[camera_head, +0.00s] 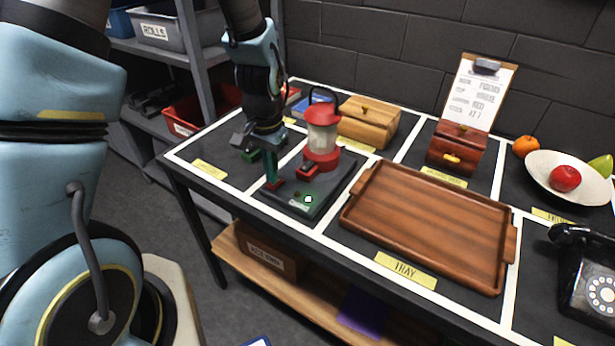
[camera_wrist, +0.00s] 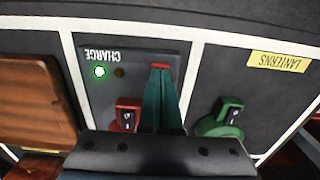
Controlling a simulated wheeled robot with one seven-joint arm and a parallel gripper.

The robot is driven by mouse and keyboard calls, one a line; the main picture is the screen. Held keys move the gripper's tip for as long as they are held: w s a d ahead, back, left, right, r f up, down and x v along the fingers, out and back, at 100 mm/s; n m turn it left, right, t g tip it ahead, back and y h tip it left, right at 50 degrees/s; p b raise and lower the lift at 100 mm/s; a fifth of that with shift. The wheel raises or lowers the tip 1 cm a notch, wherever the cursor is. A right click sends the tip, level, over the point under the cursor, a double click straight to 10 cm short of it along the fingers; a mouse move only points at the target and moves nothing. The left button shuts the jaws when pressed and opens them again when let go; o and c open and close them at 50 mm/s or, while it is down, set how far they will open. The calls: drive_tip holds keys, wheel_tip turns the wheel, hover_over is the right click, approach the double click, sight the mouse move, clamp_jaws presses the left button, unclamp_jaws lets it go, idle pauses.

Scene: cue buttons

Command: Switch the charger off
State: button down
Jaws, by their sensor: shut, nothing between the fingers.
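The charger is a dark grey pad (camera_head: 325,197) marked CHARGE; its plate (camera_wrist: 92,88) also shows in the wrist view. Its green light (camera_head: 308,199) is lit, beside a dark, unlit dot (camera_wrist: 120,72). A red lantern (camera_head: 322,135) stands upright on the pad, with a red rocker switch (camera_head: 306,169) at its base. My gripper (camera_head: 270,180) is shut and empty, pointing down over the pad's left part. A small red part (camera_wrist: 160,67) shows right at the fingertips, mostly hidden by them; I cannot tell whether they touch it.
A green base with a rocker switch (camera_wrist: 222,118) is left of the pad in the head view, partly hidden by my gripper. A wooden tray (camera_head: 430,225) lies right of the pad. A wooden box (camera_head: 368,122) stands behind. The bay by the LANTERNS label (camera_head: 209,168) has bare room.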

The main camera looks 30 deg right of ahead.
drive_tip(key=shift+f+b, duration=0.45)
drive_tip(key=shift+f, duration=0.25)
drive_tip(key=shift+r, duration=0.1)
drive_tip(key=shift+r+p, duration=2.95)
drive_tip(key=shift+r, duration=0.55)
drive_tip(key=a+r+n, duration=0.5)
drive_tip(key=a+r, duration=0.1)
drive_tip(key=a, duration=0.6)
drive_tip(key=w+a+r+n+t, duration=0.1)
drive_tip(key=a+r+n, duration=0.4)
drive_tip(key=a, duration=0.8)
drive_tip(key=shift+a+r+n+t, duration=0.2)
drive_tip(key=shift+r+n+t, duration=0.1)
drive_tip(key=shift+r+n, duration=0.15)
